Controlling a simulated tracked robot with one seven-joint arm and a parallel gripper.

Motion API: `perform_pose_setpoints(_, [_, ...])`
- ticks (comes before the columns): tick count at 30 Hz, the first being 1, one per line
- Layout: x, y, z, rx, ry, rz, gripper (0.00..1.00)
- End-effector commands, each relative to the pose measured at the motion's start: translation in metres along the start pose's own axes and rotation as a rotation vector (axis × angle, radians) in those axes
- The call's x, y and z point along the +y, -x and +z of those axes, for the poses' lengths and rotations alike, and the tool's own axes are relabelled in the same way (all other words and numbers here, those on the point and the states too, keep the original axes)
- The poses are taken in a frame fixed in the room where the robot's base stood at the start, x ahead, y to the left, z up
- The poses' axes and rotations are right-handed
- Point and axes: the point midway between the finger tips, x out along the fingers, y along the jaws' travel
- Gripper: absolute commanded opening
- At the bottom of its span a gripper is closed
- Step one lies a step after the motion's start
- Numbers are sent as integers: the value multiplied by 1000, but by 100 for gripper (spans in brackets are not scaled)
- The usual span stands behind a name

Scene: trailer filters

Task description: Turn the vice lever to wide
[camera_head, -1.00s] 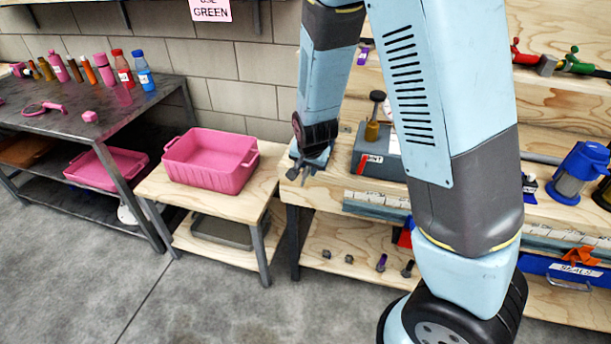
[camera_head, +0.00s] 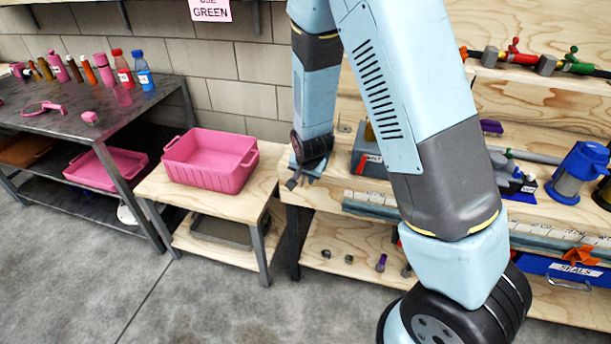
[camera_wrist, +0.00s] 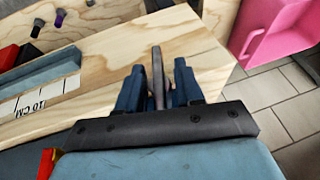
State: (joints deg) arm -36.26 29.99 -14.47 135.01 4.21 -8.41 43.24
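My gripper (camera_head: 301,178) is low at the left end of the wooden bench, pointing down. In the wrist view, its two blue fingers (camera_wrist: 158,68) stand apart, with a narrow grey bar (camera_wrist: 157,58) upright between them. Gaps show on both sides of the bar, so the fingers do not look closed on it. The bar may be the vice lever, but I cannot tell for sure. The vice body and any wide marking cannot be made out. My arm hides part of the bench.
A pink bin (camera_head: 210,165) stands on a low wooden table left of the bench. A grey block with a red label (camera_head: 368,165) sits right of my gripper. A ruler strip (camera_head: 377,205) runs along the bench front. A blue-lidded jar (camera_head: 577,172) stands farther right.

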Motion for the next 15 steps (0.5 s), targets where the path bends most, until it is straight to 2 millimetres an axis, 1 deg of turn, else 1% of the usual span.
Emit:
perform_pose_setpoints(1, [0, 0, 0, 0, 0, 0, 30])
perform_pose_setpoints(10, [0, 0, 0, 0, 0, 0, 2])
perform_pose_setpoints(11, [0, 0, 0, 0, 0, 0, 0])
perform_pose_setpoints(15, [0, 0, 0, 0, 0, 0, 0])
